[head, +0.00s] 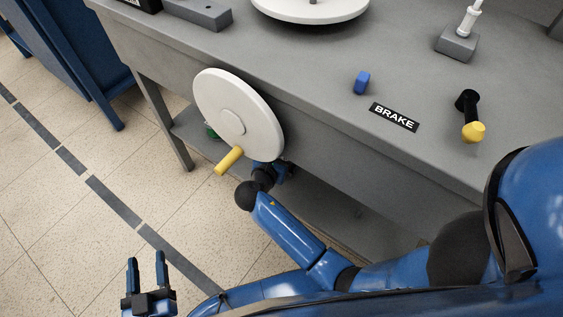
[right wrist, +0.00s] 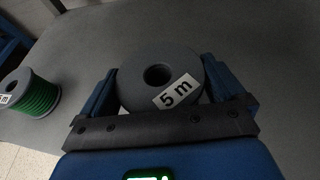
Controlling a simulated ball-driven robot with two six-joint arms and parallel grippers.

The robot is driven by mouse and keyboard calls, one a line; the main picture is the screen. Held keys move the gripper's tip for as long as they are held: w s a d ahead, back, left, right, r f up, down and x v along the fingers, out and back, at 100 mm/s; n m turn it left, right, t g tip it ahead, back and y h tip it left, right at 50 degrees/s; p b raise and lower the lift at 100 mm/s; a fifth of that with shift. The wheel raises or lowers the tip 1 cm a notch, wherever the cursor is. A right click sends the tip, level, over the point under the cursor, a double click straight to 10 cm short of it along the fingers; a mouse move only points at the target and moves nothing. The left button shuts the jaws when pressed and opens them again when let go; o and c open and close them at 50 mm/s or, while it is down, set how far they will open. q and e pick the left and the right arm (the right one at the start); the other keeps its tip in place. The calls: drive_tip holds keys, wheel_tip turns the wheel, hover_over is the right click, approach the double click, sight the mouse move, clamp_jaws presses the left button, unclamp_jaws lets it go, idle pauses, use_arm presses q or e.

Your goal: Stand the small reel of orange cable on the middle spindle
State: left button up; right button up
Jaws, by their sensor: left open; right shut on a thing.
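My right gripper (right wrist: 162,72) is shut on a reel (right wrist: 135,88) with a grey flange, a centre hole and a "5 m" label. Its cable colour is hidden in the right wrist view. In the head view, my right arm reaches down at the bench's front edge, and the gripper is mostly hidden behind the white crank wheel (head: 238,105). My left gripper (head: 147,275) is open and empty over the floor at the lower left. No middle spindle can be made out for certain; a white disc (head: 318,14) with a short grey post is cut off at the top.
A green cable reel (right wrist: 40,96) stands left of the held reel and peeks out behind the wheel. The wheel's yellow handle (head: 228,161) sticks out.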

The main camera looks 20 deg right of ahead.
wheel_tip(320, 180, down, 3)
drive_tip(key=shift+f+b, duration=0.2)
drive_tip(key=shift+b, duration=0.95)
drive_tip(key=shift+r, duration=0.1)
drive_tip(key=o, duration=0.9)
